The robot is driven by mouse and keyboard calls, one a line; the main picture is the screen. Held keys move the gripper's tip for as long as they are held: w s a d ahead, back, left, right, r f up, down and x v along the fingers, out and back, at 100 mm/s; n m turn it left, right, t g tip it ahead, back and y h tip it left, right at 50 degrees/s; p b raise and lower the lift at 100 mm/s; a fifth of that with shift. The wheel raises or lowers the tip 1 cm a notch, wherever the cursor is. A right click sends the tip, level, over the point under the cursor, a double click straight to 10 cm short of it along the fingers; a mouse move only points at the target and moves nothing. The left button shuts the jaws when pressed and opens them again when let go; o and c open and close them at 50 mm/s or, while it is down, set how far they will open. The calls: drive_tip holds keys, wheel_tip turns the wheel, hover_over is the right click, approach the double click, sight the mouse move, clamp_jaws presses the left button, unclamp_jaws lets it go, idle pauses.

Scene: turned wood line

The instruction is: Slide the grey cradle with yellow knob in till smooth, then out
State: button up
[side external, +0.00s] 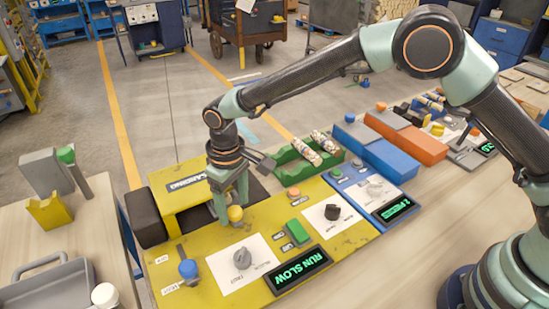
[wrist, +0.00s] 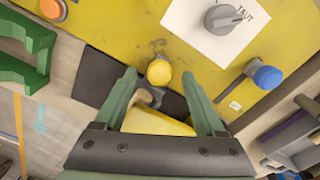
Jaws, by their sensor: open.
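The yellow knob (side external: 235,213) stands at the front of the yellow sanding station (side external: 160,262), beside the hood labelled SANDING (side external: 185,183). In the wrist view the knob (wrist: 159,72) is seen from above, with the grey cradle (wrist: 149,96) just below it in the picture. My gripper (side external: 228,205) is low over the station at the knob. In the wrist view my gripper (wrist: 159,74) is open, with one finger on each side of the knob and a gap to each. The cradle's far part is hidden by my gripper and the hood; I cannot tell whether it holds a piece.
A green display (side external: 298,270) reads RUN SLOW. A grey dial (side external: 242,258), a blue-knobbed lever (side external: 188,268) and a green switch (side external: 297,232) stand nearby. A green rack (side external: 298,170) with speckled wood pieces stands behind. A blue panel (side external: 370,192) adjoins on the right.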

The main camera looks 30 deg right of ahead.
drive_tip(key=shift+f, duration=0.4)
clamp_jaws()
drive_tip(key=shift+r, duration=0.1)
idle(1.1)
